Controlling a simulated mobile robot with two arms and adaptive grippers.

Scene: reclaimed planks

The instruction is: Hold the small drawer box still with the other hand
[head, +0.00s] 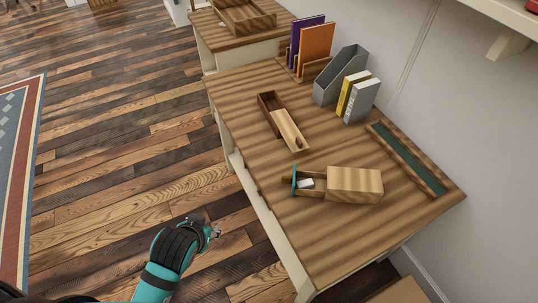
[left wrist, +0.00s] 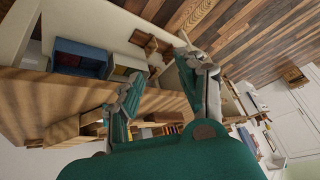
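The small drawer box (head: 354,184) is a striped light-wood block on the desk in the head view. Its drawer (head: 314,190) sticks out to the left, with a teal front (head: 294,180) and a small white item (head: 305,184) inside. My left gripper (head: 214,230) is off the desk's left edge, over the floor, apart from the box. In the left wrist view, the left gripper's fingers (left wrist: 165,96) are spread with nothing held between them. I cannot surely pick out the drawer box there. My right gripper is in neither view.
On the desk (head: 250,95), a long wooden box with a lighter lid (head: 290,130) lies behind the drawer box. Upright books (head: 316,45), a grey file holder (head: 342,75) and a green-lined tray (head: 408,158) stand along the wall side. The front desktop is clear.

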